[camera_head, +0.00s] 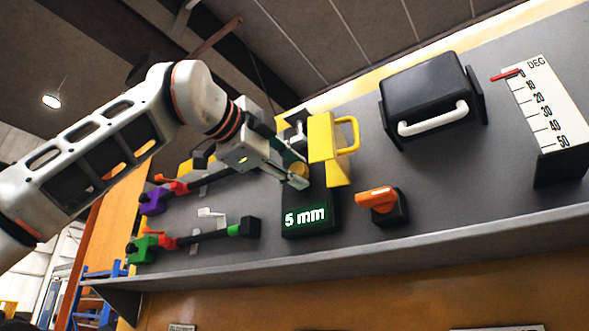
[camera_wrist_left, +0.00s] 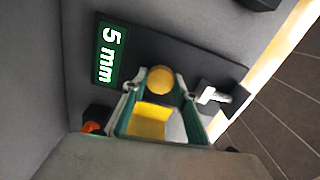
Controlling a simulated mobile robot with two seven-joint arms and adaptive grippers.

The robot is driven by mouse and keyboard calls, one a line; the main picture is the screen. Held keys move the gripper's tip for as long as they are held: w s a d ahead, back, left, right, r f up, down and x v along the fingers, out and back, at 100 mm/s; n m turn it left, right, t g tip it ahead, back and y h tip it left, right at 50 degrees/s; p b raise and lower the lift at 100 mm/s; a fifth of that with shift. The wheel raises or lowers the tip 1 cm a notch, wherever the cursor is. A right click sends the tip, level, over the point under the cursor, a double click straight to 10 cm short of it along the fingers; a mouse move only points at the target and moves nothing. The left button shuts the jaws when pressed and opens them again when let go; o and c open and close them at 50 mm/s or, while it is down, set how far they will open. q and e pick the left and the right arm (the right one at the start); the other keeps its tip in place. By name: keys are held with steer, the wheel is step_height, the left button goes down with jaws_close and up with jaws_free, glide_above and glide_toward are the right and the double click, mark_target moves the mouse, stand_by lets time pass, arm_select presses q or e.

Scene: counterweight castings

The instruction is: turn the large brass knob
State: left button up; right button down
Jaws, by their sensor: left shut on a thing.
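The fingers and wrist hide part of the knob in the head view. My right gripper is not in view.
A yellow block with a loop handle (camera_head: 322,135) stands close to the right of my left gripper. An orange knob (camera_head: 376,199), a black box with a white handle (camera_head: 428,100) and a DEG scale (camera_head: 546,108) are further right. Purple (camera_head: 153,201) and green (camera_head: 143,248) levers are left.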

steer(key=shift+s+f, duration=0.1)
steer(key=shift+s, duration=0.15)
arm_select(q)
steer(key=o, duration=1.1)
steer(key=shift+a, duration=0.1)
steer(key=v, duration=1.2)
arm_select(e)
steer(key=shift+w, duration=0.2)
